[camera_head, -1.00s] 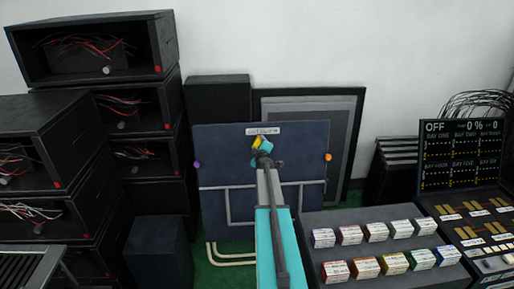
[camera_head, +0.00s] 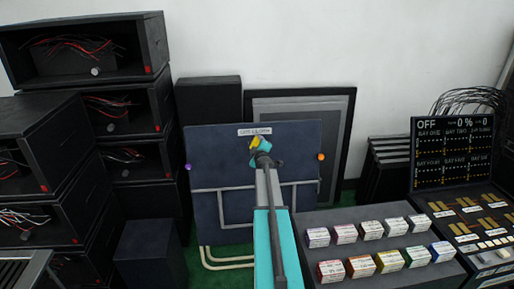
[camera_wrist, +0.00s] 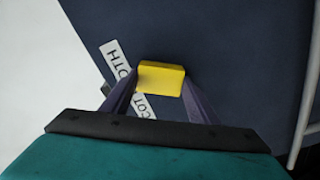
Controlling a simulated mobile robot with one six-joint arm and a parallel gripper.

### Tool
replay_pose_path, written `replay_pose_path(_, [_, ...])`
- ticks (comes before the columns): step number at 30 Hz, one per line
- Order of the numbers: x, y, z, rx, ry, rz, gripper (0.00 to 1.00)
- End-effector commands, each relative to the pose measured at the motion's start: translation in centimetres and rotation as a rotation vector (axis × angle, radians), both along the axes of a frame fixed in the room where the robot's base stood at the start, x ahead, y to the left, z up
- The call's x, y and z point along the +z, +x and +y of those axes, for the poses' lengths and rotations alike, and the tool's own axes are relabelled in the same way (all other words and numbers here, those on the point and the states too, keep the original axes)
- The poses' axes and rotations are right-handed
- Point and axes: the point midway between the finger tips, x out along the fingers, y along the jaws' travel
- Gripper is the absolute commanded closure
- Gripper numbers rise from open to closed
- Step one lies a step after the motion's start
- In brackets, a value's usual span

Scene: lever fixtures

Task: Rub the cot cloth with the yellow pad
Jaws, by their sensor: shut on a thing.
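The cot cloth (camera_head: 225,165) is a dark blue upright panel with a white label at its top edge, seen in the middle of the head view. It fills much of the wrist view (camera_wrist: 235,50), where the label reads in part "COT" and "OTH". My gripper (camera_wrist: 160,85) is shut on the yellow pad (camera_wrist: 161,77), one finger on each side. The pad (camera_head: 255,142) shows small near the label in the head view, in front of the cloth's upper part. I cannot tell whether the pad touches the cloth. The pad and fingers hide part of the label.
A purple knob (camera_head: 188,167) and an orange knob (camera_head: 321,157) sit at the panel's sides. A grey frame of bars (camera_head: 222,190) crosses its lower part. Dark shelves with wires (camera_head: 85,50) stand left. A tray of coloured boxes (camera_head: 345,233) and a console (camera_head: 452,155) stand right.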

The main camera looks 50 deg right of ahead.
Motion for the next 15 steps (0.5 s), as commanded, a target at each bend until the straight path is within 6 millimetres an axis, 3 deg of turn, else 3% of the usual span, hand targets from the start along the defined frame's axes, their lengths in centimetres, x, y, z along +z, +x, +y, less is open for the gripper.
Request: replay_pose_path(15, [0.00,0.38,0.21,0.001,0.000,0.000,0.64])
